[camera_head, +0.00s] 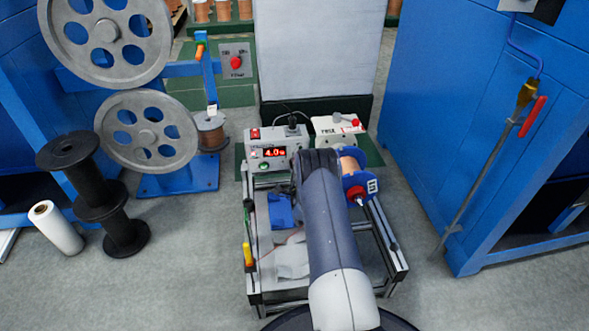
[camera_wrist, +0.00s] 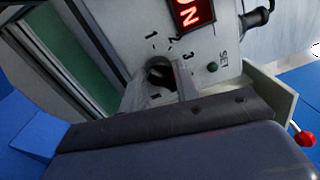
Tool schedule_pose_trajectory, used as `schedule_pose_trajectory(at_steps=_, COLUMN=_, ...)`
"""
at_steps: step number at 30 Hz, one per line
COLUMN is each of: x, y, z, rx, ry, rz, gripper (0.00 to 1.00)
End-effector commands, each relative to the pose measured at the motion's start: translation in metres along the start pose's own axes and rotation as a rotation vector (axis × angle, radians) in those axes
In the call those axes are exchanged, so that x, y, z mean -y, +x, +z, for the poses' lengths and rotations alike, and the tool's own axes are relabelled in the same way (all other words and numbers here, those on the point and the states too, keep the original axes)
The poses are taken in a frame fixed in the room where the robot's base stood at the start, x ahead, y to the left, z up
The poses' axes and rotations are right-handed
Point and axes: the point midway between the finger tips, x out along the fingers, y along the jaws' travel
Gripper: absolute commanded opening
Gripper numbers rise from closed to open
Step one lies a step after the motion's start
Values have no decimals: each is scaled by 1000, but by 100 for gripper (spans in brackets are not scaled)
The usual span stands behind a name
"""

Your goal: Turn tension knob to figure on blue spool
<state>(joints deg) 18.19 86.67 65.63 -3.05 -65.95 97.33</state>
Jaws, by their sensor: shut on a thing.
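The tension knob (camera_wrist: 158,74) is a dark dial on a grey panel in the wrist view, partly covered by my gripper (camera_wrist: 178,92). Figures 1, 2 and 3 are printed around it, with another mark below. My gripper is shut on the knob; its grip is mostly hidden by its own dark finger. The grey control box (camera_head: 268,158) has a red display reading about 4.0. In the head view my arm hides my gripper.
A box with a red knob (camera_head: 338,126) stands right of the control box. A blue machine with grey pulleys (camera_head: 147,128) stands left and a tall blue cabinet (camera_head: 470,120) stands right.

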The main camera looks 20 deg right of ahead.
Motion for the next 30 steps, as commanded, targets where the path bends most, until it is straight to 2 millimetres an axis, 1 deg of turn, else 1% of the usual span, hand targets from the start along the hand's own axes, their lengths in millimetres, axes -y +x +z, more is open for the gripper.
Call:
schedule_pose_trajectory(at_steps=1, x=-3, y=-1, z=-2, rx=-6, ry=5, rz=6, gripper=7)
schedule_pose_trajectory(at_steps=12, x=-3, y=-1, z=-2, rx=-5, ry=7, rz=7, gripper=7)
schedule_pose_trajectory(at_steps=13, x=-3, y=-1, z=-2, rx=-5, ry=7, rz=7, gripper=31)
schedule_pose_trajectory(at_steps=19, x=-2, y=-1, z=-1, rx=-3, ry=6, rz=4, gripper=48)
schedule_pose_trajectory(at_steps=20, x=-2, y=-1, z=-1, rx=-3, ry=6, rz=4, gripper=50)
schedule_pose_trajectory(at_steps=26, x=-1, y=-1, z=0, rx=-1, ry=5, rz=2, gripper=50)
schedule_pose_trajectory(at_steps=30, x=0, y=-8, z=0, rx=-1, ry=5, rz=3, gripper=50)
